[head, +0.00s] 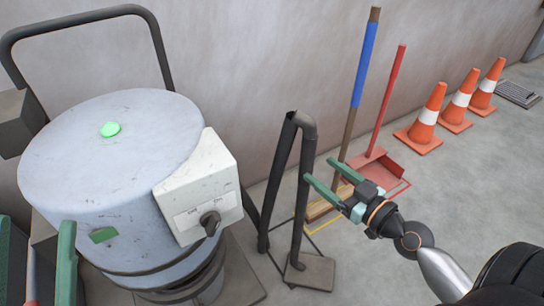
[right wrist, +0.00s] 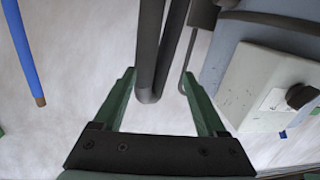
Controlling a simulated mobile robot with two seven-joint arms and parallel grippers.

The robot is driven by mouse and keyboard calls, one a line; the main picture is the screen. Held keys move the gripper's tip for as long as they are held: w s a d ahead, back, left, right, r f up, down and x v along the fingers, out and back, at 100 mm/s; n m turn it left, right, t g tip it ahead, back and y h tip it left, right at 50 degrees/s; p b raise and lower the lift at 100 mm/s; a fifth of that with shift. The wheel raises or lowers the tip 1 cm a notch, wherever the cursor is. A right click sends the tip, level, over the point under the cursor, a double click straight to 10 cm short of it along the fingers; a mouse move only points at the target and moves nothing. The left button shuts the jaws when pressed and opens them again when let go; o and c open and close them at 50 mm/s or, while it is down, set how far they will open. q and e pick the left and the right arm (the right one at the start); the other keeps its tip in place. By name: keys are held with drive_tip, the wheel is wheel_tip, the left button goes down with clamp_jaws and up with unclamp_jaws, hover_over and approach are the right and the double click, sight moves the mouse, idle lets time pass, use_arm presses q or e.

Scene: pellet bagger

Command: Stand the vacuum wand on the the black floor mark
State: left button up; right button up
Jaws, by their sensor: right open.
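The vacuum wand (head: 302,190) is a dark tube bent at the top, standing upright in front of the wall. Its flat foot (head: 318,273) rests on the floor. Thin lines of the black floor mark (head: 277,266) show beside the foot; the wand hides part of the mark. My right gripper (head: 320,172) is open, its fingertips just right of the wand's upper tube. In the right wrist view the wand (right wrist: 150,50) shows between and beyond the open fingers (right wrist: 157,75). My left gripper (head: 36,245) is partly cut off at the lower left, its fingers apart.
The grey vacuum drum (head: 65,165) with a white control box (head: 190,200) stands left of the wand. A blue-handled broom (head: 363,70) and a red dustpan (head: 378,160) stand to the right. Orange cones (head: 424,125) line the wall.

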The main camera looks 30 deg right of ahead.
drive_tip(key=s+a+r+n+t+y, duration=0.2)
drive_tip(key=s+a+r+n+y, duration=0.2)
drive_tip(key=a+r, duration=0.5)
drive_tip(key=s+a+r+n+t+y, duration=0.3)
drive_tip(key=s+a+r+n+y, duration=0.1)
drive_tip(key=a+r+y, duration=0.4)
wheel_tip(320, 180, up, 3)
drive_tip(key=shift+s+a+r+n, duration=0.15)
drive_tip(key=shift+s+a+n, duration=0.25)
drive_tip(key=shift+s+a, duration=0.55)
drive_tip(key=shift+w+a, duration=0.15)
drive_tip(key=shift+w, duration=0.1)
